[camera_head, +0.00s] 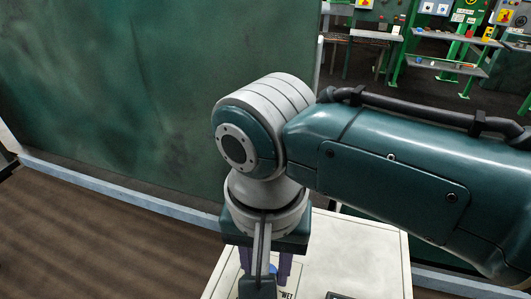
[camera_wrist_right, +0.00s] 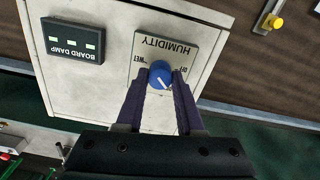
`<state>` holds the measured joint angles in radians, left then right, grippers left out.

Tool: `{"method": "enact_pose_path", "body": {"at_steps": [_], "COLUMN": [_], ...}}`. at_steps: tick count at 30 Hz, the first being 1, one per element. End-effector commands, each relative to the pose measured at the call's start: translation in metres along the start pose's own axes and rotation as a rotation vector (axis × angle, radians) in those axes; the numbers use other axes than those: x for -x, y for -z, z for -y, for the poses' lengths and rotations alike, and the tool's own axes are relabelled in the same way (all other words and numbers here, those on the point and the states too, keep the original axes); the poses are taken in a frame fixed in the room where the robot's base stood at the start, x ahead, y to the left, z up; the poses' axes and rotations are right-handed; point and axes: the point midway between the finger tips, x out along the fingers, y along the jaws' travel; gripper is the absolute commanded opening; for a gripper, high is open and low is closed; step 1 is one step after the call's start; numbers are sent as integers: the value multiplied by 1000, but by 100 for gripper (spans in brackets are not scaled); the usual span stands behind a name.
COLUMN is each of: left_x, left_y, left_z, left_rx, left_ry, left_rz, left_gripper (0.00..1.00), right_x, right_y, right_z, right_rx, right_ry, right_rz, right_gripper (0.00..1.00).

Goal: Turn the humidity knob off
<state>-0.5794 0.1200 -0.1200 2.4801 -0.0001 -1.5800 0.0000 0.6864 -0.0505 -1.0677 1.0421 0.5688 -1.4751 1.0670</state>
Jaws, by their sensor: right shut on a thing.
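The humidity knob (camera_wrist_right: 160,74) is a round blue dial with a white pointer line. It sits on a pale label plate (camera_wrist_right: 181,42) marked HUMIDITY, which reads upside down in the right wrist view. WET is printed to the left of the knob, and a small label I cannot read surely is on its right. The pointer line slants toward the lower right. My right gripper (camera_wrist_right: 160,80) has its purple fingers on both sides of the knob, shut on it. In the head view my right wrist and gripper (camera_head: 265,268) hide most of the knob. My left gripper is not in view.
A dark BOARD DAMP display (camera_wrist_right: 73,40) with several lit marks is on the same white panel (camera_wrist_right: 110,85). A yellow button (camera_wrist_right: 276,22) is at the upper right. A large green wall (camera_head: 110,90) stands behind, with green shelves (camera_head: 440,65) in the background.

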Motion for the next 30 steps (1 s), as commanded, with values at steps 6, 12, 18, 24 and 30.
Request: {"method": "enact_pose_path", "body": {"at_steps": [6, 12, 18, 24, 30], "left_x": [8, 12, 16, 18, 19], "left_y": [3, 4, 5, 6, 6], "left_z": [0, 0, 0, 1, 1], "left_rx": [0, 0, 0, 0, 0], "left_ry": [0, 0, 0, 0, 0], "left_rz": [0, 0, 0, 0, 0], "left_gripper": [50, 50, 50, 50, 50], "right_x": [2, 1, 1, 1, 0], "right_y": [0, 0, -1, 0, 0], "right_z": [0, 0, 0, 0, 0], "right_rx": [198, 389, 578, 750, 886], "right_ry": [0, 0, 1, 1, 1], "right_rz": [2, 2, 2, 1, 0], "right_gripper": [0, 0, 0, 0, 0]}}
